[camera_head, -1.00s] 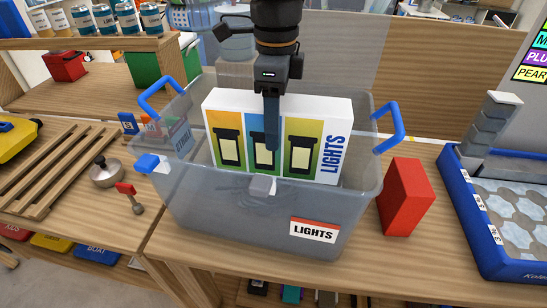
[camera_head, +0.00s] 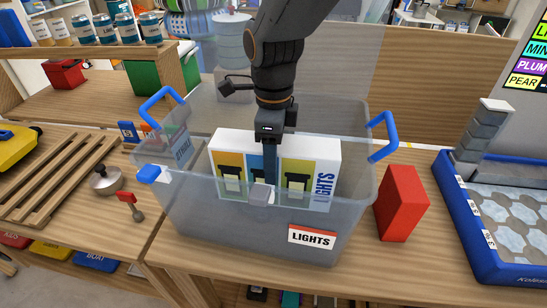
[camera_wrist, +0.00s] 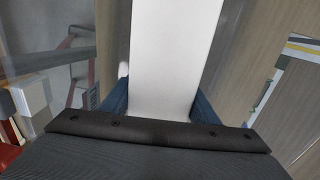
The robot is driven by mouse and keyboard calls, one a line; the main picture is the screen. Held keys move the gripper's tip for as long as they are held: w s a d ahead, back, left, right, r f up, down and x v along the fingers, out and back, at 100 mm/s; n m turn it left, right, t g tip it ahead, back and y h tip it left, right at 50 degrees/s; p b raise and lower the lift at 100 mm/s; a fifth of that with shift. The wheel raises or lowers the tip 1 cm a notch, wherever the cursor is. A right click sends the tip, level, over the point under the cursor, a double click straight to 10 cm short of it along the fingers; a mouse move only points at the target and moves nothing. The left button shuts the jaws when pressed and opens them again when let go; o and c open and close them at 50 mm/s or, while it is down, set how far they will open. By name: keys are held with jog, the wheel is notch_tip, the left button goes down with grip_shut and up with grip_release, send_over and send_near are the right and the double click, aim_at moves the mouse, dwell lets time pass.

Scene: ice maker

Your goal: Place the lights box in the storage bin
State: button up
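The lights box (camera_head: 318,160), white with colored panels and "LIGHTS" in blue, stands upright inside the clear storage bin (camera_head: 240,238). Its lower part shows through the bin's front wall. The bin has blue handles and a "LIGHTS" label (camera_head: 312,237). My gripper (camera_head: 270,170) reaches down from above with its fingers at the middle of the box. In the wrist view the white box (camera_wrist: 172,55) fills the space between the blue fingers (camera_wrist: 158,100), which press on both sides. Whether the box touches the bin floor cannot be told.
A red block (camera_head: 402,203) stands just right of the bin. A blue tray (camera_head: 455,215) lies farther right. A wooden rack (camera_head: 55,165), a small pot (camera_head: 106,180) and a red-headed tool (camera_head: 131,205) lie to the left. A shelf with cans stands at the back left.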

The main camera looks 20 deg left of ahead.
jog(key=o, duration=0.4)
jog(key=shift+r, duration=0.1)
notch_tip(320, 180, up, 12)
jog(key=shift+r+b, duration=0.1)
jog(key=shift+b, duration=1.1)
